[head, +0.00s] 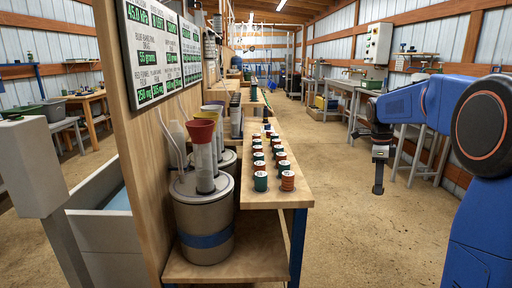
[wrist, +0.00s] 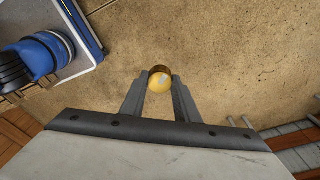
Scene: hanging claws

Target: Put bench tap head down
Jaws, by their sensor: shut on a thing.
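My gripper (head: 378,190) hangs at the right in the head view, fingers down, over the open floor. The piece may be the bench tap head; I cannot tell for sure. In the head view the held piece is too small to make out. No other tap shows clearly.
A wooden bench (head: 275,199) with several red and green spools or tins stands at centre. A lidded metal can (head: 204,220) with a red funnel (head: 201,132) stands left of it. Grey side tables (head: 345,88) line the right wall. Bare floor (head: 345,235) lies between.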

